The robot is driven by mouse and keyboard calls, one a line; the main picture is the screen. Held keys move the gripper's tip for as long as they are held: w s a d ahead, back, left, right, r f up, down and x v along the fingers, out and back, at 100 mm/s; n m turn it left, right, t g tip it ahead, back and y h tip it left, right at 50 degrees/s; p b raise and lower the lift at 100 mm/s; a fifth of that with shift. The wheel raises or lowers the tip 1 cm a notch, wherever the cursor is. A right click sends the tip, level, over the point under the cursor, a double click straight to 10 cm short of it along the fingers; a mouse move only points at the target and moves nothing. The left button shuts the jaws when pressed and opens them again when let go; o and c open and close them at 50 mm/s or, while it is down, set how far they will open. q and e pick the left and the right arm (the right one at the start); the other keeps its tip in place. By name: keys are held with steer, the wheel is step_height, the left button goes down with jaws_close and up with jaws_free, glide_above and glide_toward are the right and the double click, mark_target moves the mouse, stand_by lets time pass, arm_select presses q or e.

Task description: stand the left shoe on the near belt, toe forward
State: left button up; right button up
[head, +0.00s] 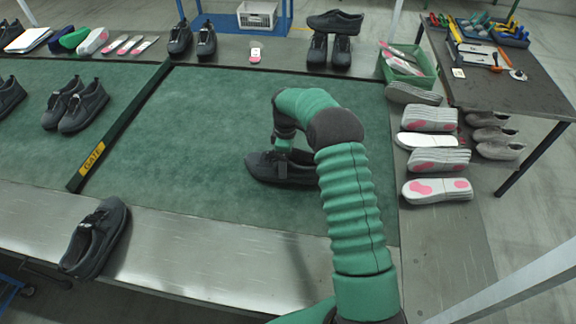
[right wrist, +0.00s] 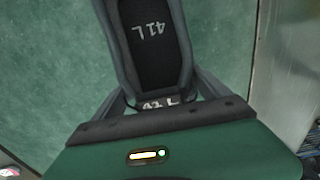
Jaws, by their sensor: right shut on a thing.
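A dark shoe (head: 262,170) is on or just over the green near belt (head: 215,130), sole down, its length running left to right, toe seemingly to the left. My right gripper (head: 284,148) reaches it from above and is shut on it. In the right wrist view the shoe (right wrist: 153,50) runs up from the jaws (right wrist: 155,105), its opening facing me. Its insole is marked "41 L", and a tab by the jaws carries a similar mark. Whether the sole touches the belt is hard to tell. My left gripper is not in view.
A yellow-labelled gate bar (head: 91,160) crosses the belt at left; a shoe pair (head: 75,105) stands beyond it. Another shoe (head: 95,238) lies on the metal front edge. Insole stacks (head: 437,190), a green bin (head: 408,68) and a tool table (head: 500,85) are at right. Mid-belt is clear.

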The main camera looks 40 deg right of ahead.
step_height(320, 180, down, 3)
steer(key=shift+a+r, duration=0.15)
steer(key=shift+r, duration=0.05)
steer(key=shift+d+f, duration=0.2)
steer(key=shift+f, duration=0.15)
steer(key=o, duration=1.7)
steer(key=shift+s+d+f, duration=0.1)
steer(key=shift+d+f, duration=0.05)
steer(key=shift+d, duration=0.1)
steer(key=shift+a+r, duration=0.25)
steer(key=shift+r, duration=0.25)
steer(key=r, duration=1.1)
steer(key=shift+a+r, duration=0.15)
steer(key=shift+a, duration=0.1)
steer(key=s+a+m+t, duration=0.1)
steer(key=s+a+m, duration=0.15)
steer(key=a, duration=0.65)
steer(key=s+a+m, duration=0.1)
steer(key=s+a, duration=0.3)
steer(key=a, duration=0.5)
steer(key=s+a+m, duration=0.2)
steer(key=s+a, duration=0.2)
steer(key=s, duration=0.2)
steer(key=s+a+f+m+t, duration=0.1)
steer(key=s+a+m, duration=0.1)
steer(key=s, duration=0.5)
steer(key=shift+s+a+f+t, duration=0.2)
steer(key=shift+a+f+t, duration=0.1)
steer(key=shift+a, duration=0.55)
